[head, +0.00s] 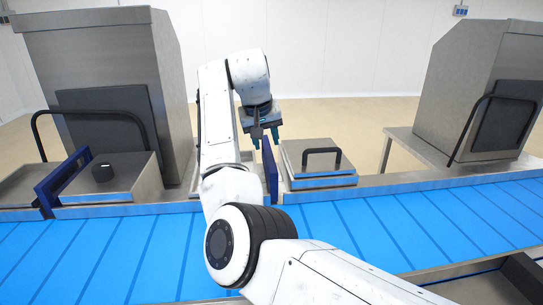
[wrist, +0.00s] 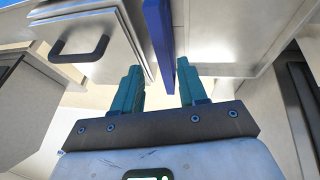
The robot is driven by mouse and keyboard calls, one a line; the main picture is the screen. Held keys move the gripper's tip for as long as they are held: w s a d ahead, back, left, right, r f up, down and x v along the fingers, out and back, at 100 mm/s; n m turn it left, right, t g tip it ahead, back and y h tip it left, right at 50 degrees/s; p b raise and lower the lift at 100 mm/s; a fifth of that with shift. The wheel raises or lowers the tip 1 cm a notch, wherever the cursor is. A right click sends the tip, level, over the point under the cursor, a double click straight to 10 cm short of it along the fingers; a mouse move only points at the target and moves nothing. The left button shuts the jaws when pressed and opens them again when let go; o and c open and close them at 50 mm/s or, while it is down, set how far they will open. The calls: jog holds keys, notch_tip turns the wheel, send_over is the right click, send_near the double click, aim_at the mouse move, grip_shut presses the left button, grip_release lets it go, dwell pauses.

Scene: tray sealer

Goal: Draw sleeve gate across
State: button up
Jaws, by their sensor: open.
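A dark blue upright panel (head: 270,170), which looks like the sleeve gate, stands beside the belt's far edge, just left of a small steel box. It also shows in the wrist view (wrist: 158,35), its near end lying between the fingers as pictured, nearer the right one. My gripper (head: 265,136) is above the panel's top end, pointing down, with teal fingers. In the wrist view my gripper (wrist: 158,72) is open and nothing is clamped. I cannot tell whether the fingers straddle the panel's edge or stay above it. My arm hides the area left of the panel.
A steel box with a black handle (head: 322,153) sits right of the panel. Tall steel housings (head: 110,60) (head: 470,85) flank the scene. The blue belt (head: 100,255) looks empty.

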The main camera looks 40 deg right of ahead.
aim_at(271, 162)
jog(key=x, duration=0.8)
jog(key=shift+d+f+p, duration=0.15)
jog(key=shift+f+p, duration=0.15)
grip_shut()
